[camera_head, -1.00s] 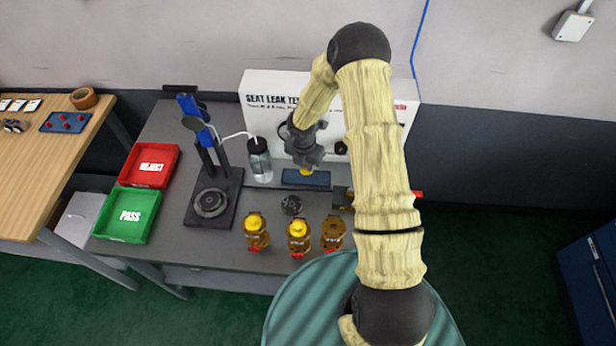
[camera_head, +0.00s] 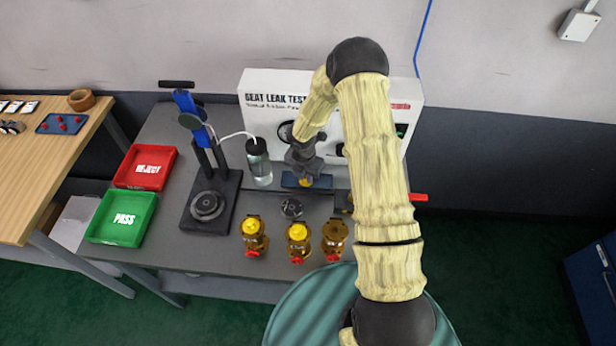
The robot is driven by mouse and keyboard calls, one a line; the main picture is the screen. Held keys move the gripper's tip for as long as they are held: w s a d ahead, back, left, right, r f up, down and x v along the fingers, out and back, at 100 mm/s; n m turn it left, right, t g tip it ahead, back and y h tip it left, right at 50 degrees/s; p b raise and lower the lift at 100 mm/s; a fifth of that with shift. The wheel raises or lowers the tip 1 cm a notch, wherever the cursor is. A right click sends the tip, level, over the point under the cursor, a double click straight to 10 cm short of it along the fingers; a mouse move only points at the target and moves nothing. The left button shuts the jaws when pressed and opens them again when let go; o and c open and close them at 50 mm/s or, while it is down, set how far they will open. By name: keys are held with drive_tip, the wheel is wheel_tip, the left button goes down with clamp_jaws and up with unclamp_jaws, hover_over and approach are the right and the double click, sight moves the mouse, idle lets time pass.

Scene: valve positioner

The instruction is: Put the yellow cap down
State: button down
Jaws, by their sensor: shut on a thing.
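My gripper (camera_head: 305,176) is shut on a yellow cap (camera_head: 305,183), of which only a small part shows below the fingers. The cap is at a blue mat (camera_head: 320,182) in front of the white leak tester; I cannot tell whether it touches the mat. Three brass valves stand at the front of the bench. The left valve (camera_head: 254,243) and the middle valve (camera_head: 298,249) have yellow caps on top. The right valve (camera_head: 334,238) has no yellow cap on top.
The white seat leak tester (camera_head: 270,88) stands behind the mat. A clear bottle (camera_head: 260,165) and a black press stand (camera_head: 208,205) are to the left. A red tray (camera_head: 146,167) and a green tray (camera_head: 122,217) lie at the left edge. A dark round part (camera_head: 291,209) sits before the mat.

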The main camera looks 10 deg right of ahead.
sight(305, 184)
drive_tip(key=shift+d+f, duration=0.1)
drive_tip(key=shift+d, duration=0.05)
drive_tip(key=c, duration=1.4)
unclamp_jaws()
drive_tip(key=shift+c, duration=0.2)
drive_tip(key=shift+w+r, duration=0.1)
drive_tip(key=shift+r, duration=0.55)
wheel_tip(305, 184, up, 11)
drive_tip(key=s, duration=0.1)
drive_tip(key=shift+a, duration=0.45)
